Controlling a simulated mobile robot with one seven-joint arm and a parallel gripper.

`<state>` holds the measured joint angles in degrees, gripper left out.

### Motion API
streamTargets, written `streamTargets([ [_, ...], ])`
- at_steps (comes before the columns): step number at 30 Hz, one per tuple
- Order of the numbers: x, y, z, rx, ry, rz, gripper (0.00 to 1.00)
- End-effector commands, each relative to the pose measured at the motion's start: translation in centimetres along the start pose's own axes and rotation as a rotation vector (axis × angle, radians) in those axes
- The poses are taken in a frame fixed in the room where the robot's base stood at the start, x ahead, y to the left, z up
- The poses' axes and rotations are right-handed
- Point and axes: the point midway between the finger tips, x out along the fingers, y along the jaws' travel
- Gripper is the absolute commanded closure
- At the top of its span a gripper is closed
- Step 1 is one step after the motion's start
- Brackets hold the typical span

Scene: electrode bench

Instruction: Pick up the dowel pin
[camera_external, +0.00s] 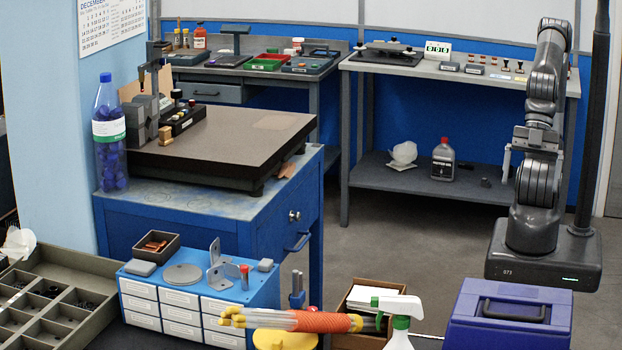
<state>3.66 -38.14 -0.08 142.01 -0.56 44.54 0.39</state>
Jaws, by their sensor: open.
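I cannot make out a dowel pin for certain in the external view. Several small parts (505,66), some like short pegs, stand with labels on the right back bench (400,68), too small to tell apart. My arm stands folded at the right, in front of that bench's right end. My gripper (518,160) is at the arm's middle height, partly merged with the dark links behind it. It is open, and I see nothing held in it. It is apart from the bench top and the small parts.
A dark surface plate (230,140) tops the blue cabinet at left, with a bottle (109,135) beside it. Drawers (180,300), a spray bottle (400,325) and a purple toolbox (510,315) fill the foreground. Grey floor (400,235) is clear in the middle.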

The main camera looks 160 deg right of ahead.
Motion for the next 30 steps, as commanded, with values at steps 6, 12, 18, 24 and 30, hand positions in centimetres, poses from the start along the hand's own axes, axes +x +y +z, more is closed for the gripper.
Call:
streamTargets([
  [6, -1.8, -1.6, 3.1, -0.054, -0.054, -0.036, 0.0],
  [12, -1.9, -1.7, 3.3, -0.058, -0.061, -0.039, 0.07],
  [18, -1.9, -1.7, 3.3, -0.057, -0.06, -0.039, 0.23],
  [24, -1.9, -1.7, 3.3, -0.057, -0.06, -0.038, 0.39],
  [30, -1.8, -1.7, 3.3, -0.057, -0.06, -0.038, 0.55],
])
